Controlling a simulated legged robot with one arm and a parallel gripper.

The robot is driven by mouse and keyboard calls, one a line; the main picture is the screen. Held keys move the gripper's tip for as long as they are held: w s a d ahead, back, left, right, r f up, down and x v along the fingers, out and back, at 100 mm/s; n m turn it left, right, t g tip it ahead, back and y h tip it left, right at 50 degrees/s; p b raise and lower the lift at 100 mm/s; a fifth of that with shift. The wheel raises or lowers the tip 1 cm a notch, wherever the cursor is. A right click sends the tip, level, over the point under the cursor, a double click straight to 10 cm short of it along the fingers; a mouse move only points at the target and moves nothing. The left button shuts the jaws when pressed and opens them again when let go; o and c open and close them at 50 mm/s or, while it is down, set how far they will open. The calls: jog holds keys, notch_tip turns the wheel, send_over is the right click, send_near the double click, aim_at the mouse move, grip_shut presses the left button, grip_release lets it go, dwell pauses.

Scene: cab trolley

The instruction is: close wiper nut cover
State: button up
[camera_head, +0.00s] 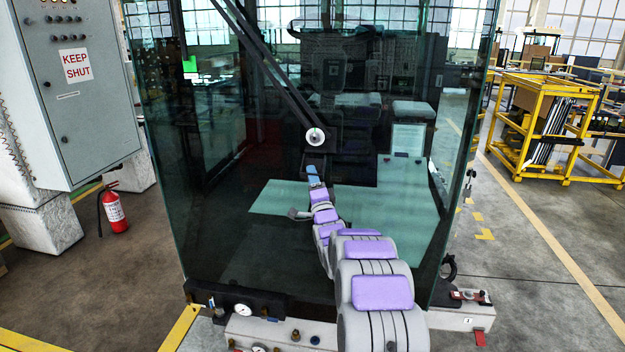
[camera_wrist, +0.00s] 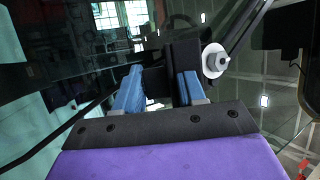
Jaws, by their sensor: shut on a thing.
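The wiper's pivot shows as a pale round nut (camera_head: 316,136) with a small centre, at the lower end of the black wiper arm (camera_head: 285,85) on the glass. In the wrist view the nut (camera_wrist: 215,61) is bare to the right of my fingers. A dark block, seemingly the nut cover (camera_wrist: 183,50), stands beside the nut, to its left. My gripper (camera_head: 313,174) is just below the nut in the head view. In the wrist view its blue fingers (camera_wrist: 160,82) are apart, with dark material between them; their exact contact is hard to see.
The cab's glass front (camera_head: 230,220) stands right behind the wiper. A grey bumper with gauges (camera_head: 270,325) runs along its bottom. A grey cabinet (camera_head: 90,80) and a fire extinguisher (camera_head: 114,212) are at left. A yellow rack (camera_head: 550,125) is at right.

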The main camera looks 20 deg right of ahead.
grip_shut()
